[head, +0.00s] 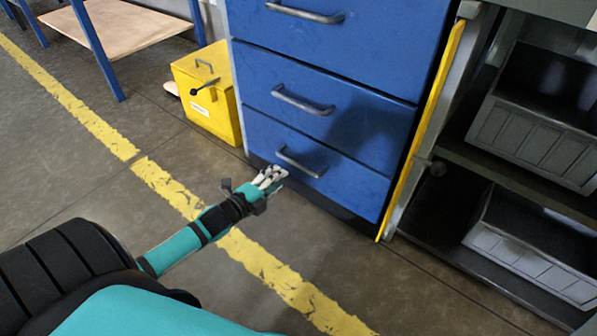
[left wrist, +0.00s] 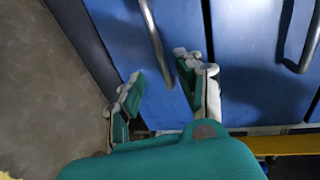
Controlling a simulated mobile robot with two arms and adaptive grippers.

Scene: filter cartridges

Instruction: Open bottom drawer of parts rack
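The parts rack is a blue drawer cabinet (head: 330,45) with bar handles. Its bottom drawer (head: 345,185) is shut, flush with the front, and has a grey bar handle (head: 300,163). My left gripper (head: 274,176) is low in front of this drawer, by the left end of the handle. In the left wrist view its two fingers (left wrist: 160,75) are spread apart. A handle (left wrist: 155,35) runs into the space between them in that view, with gaps visible on both sides. I see no grip on it. My right gripper is not in view.
A yellow box (head: 208,95) stands on the floor left of the cabinet. To the right, a yellow-edged panel (head: 425,130) borders an open shelf with grey bins (head: 535,140). A wooden-topped bench (head: 115,35) is at back left. The floor before the drawers is clear except for my arm.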

